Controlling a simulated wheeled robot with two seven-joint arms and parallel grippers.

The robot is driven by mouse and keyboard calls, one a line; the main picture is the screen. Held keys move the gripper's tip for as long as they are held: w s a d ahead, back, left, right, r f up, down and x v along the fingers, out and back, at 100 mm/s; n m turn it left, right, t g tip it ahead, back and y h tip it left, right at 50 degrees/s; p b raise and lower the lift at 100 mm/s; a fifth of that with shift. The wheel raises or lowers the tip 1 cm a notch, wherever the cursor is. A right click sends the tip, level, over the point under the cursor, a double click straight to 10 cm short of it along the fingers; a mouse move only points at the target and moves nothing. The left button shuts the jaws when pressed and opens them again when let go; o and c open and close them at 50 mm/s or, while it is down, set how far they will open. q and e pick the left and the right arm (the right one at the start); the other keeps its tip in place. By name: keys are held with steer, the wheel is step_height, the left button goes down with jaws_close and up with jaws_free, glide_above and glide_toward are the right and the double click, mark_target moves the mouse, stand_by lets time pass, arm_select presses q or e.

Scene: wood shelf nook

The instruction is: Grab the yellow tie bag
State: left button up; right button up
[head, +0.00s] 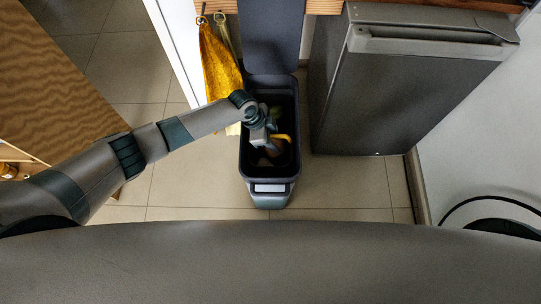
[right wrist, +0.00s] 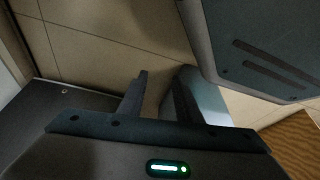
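A dark open bin (head: 244,160) stands on the floor in the middle of the head view, its lid raised behind it. A curved yellow strip (head: 284,138), seemingly the yellow tie, shows inside it near pale and brownish contents. My left gripper (head: 262,140) points down into the bin, close beside the yellow strip. Its fingers are too small and dark to tell whether they are open or touch anything. My right gripper (right wrist: 163,78) shows in the right wrist view with its two fingers apart and no object visibly held. It cannot be seen in the head view.
A yellow cloth (head: 220,65) hangs on a hook left of the bin's lid. A grey fridge-like cabinet (head: 395,85) stands to the right. A wooden surface (head: 65,85) is at the left. Tiled floor (head: 345,185) is clear right of the bin.

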arm_select(q)
steer(key=shift+f, duration=0.1)
stand_by(0.3)
steer(key=shift+f, duration=0.1)
jaws_close()
stand_by(0.8)
stand_by(0.5)
stand_by(0.4)
